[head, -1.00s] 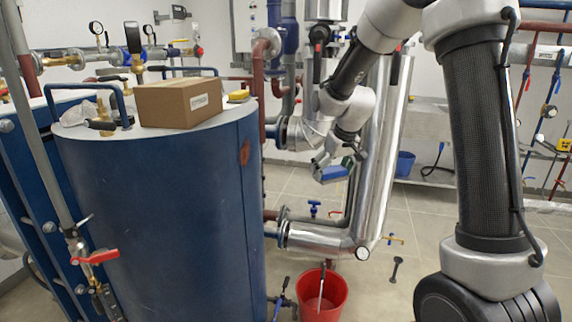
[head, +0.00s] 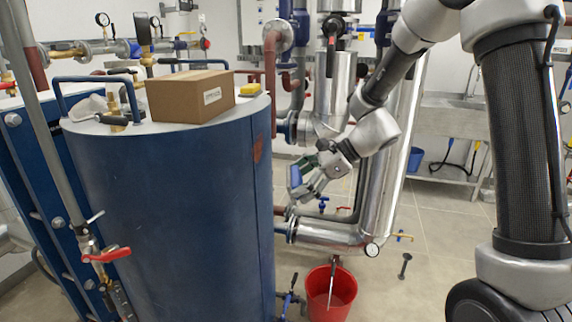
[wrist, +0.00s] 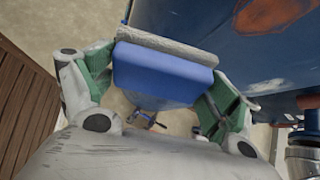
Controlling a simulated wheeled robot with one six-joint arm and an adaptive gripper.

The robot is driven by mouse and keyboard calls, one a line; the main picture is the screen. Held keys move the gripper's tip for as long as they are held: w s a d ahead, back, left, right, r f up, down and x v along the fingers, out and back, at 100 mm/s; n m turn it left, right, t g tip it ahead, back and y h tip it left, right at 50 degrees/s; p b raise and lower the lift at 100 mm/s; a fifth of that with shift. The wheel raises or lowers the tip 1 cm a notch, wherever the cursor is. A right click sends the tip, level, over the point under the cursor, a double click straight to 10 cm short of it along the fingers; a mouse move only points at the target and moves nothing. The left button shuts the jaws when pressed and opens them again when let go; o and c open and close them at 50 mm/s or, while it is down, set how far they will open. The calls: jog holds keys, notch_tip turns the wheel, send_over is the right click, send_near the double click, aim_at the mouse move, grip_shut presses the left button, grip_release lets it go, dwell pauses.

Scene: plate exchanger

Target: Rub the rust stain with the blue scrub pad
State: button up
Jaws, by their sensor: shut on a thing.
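My gripper (head: 318,172) is shut on the blue scrub pad (head: 295,176), to the right of the blue tank (head: 165,215). In the wrist view the pad (wrist: 162,75) sits between my green-lined fingers, with its grey scrubbing layer (wrist: 165,45) facing away from the palm, toward the tank side. The rust stain (head: 258,152) is an orange-brown patch high on the tank's right side. It also shows in the wrist view (wrist: 262,14) at the top right, beyond the pad. A gap shows between pad and stain; whether the pad touches the tank I cannot tell.
Silver pipes (head: 385,185) stand close behind my gripper. A red bucket (head: 331,292) stands on the floor below.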

aim_at(287, 170)
jog(key=a+r+m+t, duration=0.1)
jog(key=w+a+r+m+t, duration=0.1)
jog(key=m+t, duration=0.1)
jog(key=w+a+r+m+t+y, duration=0.1)
jog(key=t, duration=0.1)
jog(key=shift+a+r, duration=0.25)
jog(key=w+a, duration=0.3)
jog(key=a, duration=0.2)
jog(key=shift+w+a+r+m+t, duration=0.2)
jog(key=shift+a+r+m+t, duration=0.1)
jog(key=shift+m, duration=0.1)
jog(key=shift+w+a, duration=0.5)
jog(key=shift+a, duration=0.3)
dwell(0.4)
